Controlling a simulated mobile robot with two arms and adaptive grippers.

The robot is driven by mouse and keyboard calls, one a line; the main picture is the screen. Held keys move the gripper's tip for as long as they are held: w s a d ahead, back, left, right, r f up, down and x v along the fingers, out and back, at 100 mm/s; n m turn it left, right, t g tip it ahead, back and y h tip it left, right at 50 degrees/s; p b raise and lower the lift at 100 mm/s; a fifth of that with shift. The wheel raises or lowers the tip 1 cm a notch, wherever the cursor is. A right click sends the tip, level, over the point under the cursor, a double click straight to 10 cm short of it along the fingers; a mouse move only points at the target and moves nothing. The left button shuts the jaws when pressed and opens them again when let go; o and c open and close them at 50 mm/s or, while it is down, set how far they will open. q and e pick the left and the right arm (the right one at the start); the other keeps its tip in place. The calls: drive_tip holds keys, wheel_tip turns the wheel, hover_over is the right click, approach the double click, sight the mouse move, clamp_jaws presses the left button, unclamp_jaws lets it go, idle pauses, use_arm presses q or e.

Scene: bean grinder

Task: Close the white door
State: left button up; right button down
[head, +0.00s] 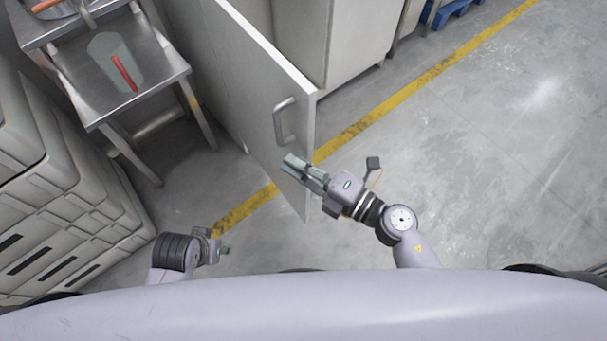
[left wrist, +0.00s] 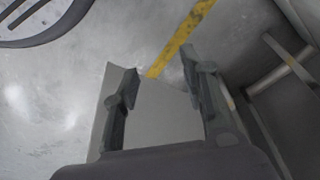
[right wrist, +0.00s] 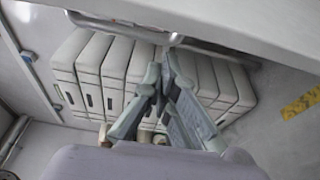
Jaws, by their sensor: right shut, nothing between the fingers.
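The white door (head: 245,75) stands open in the head view, its free edge swung out toward me. Its metal bar handle (head: 283,120) is near that edge; the handle also shows at the top of the right wrist view (right wrist: 120,30). My right gripper (head: 290,166) is shut and empty, just below the handle and close to the door face. I cannot tell whether it touches the door. My left gripper (left wrist: 163,85) is open in the left wrist view. A pale flat panel (left wrist: 160,120) shows between its fingers; I cannot tell whether it is the door.
A white cabinet (head: 345,45) stands behind the door. Open floor with a yellow line (head: 425,80) lies to the right.

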use_arm(q)
drive_tip(key=shift+v, duration=0.85)
use_arm(e)
drive_tip(key=shift+w+d, duration=0.25)
drive_tip(key=shift+d, duration=0.25)
drive_tip(key=shift+w+d, duration=0.25)
drive_tip(key=shift+d, duration=0.2)
use_arm(q)
drive_tip(key=shift+w, duration=0.1)
